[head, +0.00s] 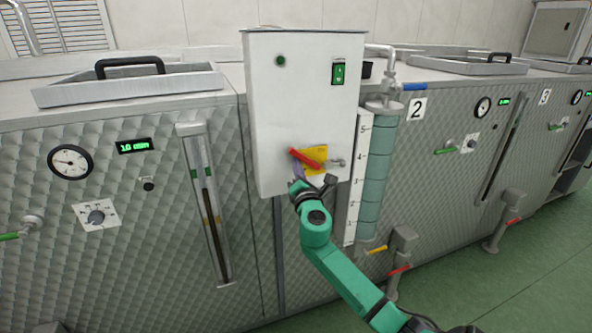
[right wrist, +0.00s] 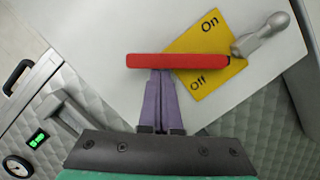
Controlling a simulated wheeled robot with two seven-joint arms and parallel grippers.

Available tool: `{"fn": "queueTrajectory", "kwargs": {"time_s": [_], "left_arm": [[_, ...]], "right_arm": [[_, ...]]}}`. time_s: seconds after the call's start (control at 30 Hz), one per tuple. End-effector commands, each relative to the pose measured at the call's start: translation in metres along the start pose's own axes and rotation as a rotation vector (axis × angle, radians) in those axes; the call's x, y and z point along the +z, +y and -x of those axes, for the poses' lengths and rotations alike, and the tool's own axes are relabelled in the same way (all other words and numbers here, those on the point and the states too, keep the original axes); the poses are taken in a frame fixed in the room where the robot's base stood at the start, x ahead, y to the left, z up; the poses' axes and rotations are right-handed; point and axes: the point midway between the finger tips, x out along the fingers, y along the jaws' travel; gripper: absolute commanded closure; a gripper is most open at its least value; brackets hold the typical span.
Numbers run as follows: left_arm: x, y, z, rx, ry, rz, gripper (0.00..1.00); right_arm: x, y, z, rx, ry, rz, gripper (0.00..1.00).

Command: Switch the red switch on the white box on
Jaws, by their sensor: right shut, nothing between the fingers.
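The white box (head: 305,100) hangs at the front of the machines in the head view. The red switch (head: 305,159) is a bar on a yellow plate (head: 318,153) low on the box; it slants from upper left to lower right. In the right wrist view the red switch (right wrist: 180,61) lies level across the yellow plate (right wrist: 222,45), with "On" above its right part and "Off" below. My right gripper (head: 297,178) is shut and empty. Its purple fingertips (right wrist: 159,74) are at the bar's lower edge; whether they touch I cannot tell. My left gripper is out of view.
A metal knob (right wrist: 262,35) sticks out at the plate's right side. A green rocker switch (head: 339,73) and a round green button (head: 281,60) sit higher on the box. A scaled cylinder (head: 374,180) stands close on the right. Green floor lies free at lower right.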

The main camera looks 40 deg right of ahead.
Motion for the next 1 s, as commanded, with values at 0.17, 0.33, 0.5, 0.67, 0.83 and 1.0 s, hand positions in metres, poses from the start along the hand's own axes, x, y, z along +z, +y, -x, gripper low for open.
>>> {"fn": "queueTrajectory", "kwargs": {"time_s": [0.17, 0.33, 0.5, 0.67, 0.83, 1.0], "left_arm": [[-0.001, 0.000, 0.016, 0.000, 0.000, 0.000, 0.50], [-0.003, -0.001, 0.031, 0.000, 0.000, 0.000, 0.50], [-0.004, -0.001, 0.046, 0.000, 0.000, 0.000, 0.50], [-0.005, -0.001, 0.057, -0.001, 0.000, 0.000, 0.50], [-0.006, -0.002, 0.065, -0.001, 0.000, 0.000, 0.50], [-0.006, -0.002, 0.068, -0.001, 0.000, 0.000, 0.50]], "right_arm": [[0.013, 0.007, -0.003, -0.033, -0.002, -0.135, 1.00], [0.025, 0.010, -0.006, -0.073, -0.002, -0.291, 1.00], [0.036, 0.010, -0.009, -0.112, -0.001, -0.447, 1.00], [0.045, 0.008, -0.011, -0.145, -0.001, -0.579, 1.00], [0.053, 0.005, -0.013, -0.172, -0.001, -0.692, 1.00], [0.057, 0.002, -0.014, -0.175, -0.001, -0.696, 1.00]]}}
